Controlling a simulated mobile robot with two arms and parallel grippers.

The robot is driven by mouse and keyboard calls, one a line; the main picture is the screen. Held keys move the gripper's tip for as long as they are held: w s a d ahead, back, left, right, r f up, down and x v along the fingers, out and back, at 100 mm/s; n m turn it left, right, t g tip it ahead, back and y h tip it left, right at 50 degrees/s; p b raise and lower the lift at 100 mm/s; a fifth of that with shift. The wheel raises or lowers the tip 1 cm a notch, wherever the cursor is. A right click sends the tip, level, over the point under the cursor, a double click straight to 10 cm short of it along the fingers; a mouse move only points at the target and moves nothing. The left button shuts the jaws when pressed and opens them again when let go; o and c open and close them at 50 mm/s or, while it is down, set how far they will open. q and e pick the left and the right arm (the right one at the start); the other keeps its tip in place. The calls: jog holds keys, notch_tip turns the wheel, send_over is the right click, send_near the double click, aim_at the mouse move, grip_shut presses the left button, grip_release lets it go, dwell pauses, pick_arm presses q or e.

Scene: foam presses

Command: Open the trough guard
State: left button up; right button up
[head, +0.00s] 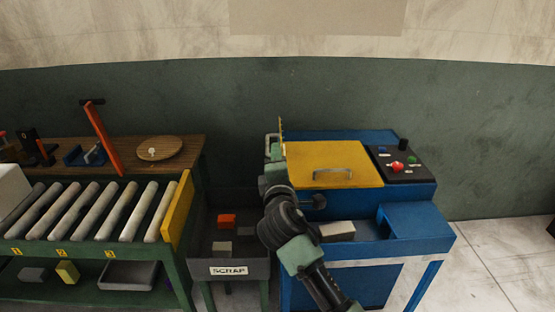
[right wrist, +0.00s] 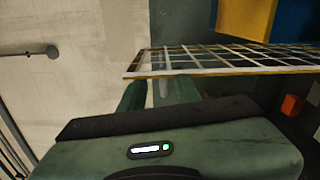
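The blue press (head: 425,232) has a yellow lid (head: 330,165) with a metal handle. A wire-mesh panel with a yellow edge, seemingly the trough guard (right wrist: 225,62), crosses the right wrist view just beyond my right gripper. In the head view it seems to show nearly edge-on as a thin yellow upright (head: 281,138) at the press's left. My right gripper (head: 272,150) is at that upright. In the right wrist view its two dark green fingers (right wrist: 163,93) stand apart, with a pale piece between them; contact is unclear. My left gripper is out of view.
A pale foam block (head: 337,231) lies at the press front, beside my right arm. A scrap bin (head: 229,271) stands left of the press. A roller conveyor (head: 95,212) is further left. A control panel (head: 403,165) with a red button is on the press's right.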

jog(key=shift+s, duration=0.2)
jog(key=s+p, duration=0.3)
jog(key=s, duration=0.5)
jog(key=shift+s+d, duration=0.15)
jog(key=shift+s, duration=0.25)
dwell(0.4)
jog(key=shift+p, duration=0.3)
